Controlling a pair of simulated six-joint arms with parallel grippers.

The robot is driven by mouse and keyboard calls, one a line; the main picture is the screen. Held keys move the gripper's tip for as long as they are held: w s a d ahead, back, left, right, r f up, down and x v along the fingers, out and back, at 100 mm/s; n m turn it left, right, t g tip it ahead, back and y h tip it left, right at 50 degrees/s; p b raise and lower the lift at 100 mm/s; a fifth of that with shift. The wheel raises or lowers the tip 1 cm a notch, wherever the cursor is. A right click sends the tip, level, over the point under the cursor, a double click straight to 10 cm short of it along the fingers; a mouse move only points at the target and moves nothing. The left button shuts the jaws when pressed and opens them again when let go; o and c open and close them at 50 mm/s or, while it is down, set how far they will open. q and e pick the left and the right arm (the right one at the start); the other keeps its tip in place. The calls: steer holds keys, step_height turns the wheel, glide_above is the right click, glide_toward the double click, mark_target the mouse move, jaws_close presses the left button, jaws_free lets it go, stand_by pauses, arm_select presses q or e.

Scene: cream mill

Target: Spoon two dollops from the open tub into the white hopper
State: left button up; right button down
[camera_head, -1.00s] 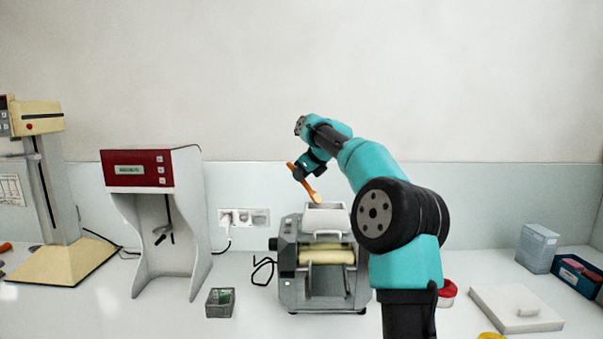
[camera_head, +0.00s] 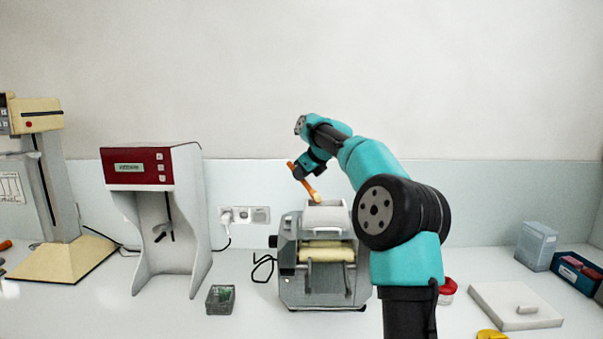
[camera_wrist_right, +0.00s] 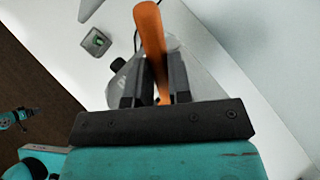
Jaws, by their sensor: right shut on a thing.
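My right gripper (camera_head: 306,167) is shut on an orange spoon (camera_head: 305,182) above the machine with the white hopper (camera_head: 326,216). The spoon slants down to the right, its lower end at the hopper's top opening. I cannot tell whether cream is on it. In the right wrist view the orange spoon (camera_wrist_right: 152,40) stands between the two dark fingers (camera_wrist_right: 155,88). My left gripper is not in the head view.
A red and grey bench device (camera_head: 150,168) and a cream-coloured stand (camera_head: 62,262) are on the left. A small grey box (camera_head: 220,300) sits left of the mill. A white board with a handle (camera_head: 505,303), a clear box (camera_head: 537,246) and a blue bin (camera_head: 577,277) are on the right.

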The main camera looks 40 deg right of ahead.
steer(key=shift+f, duration=0.55)
stand_by(1.1)
steer(key=shift+w+a, duration=0.1)
steer(key=shift+w, duration=0.2)
stand_by(0.5)
steer(key=shift+r, duration=0.15)
stand_by(0.6)
steer(key=shift+r, duration=2.9)
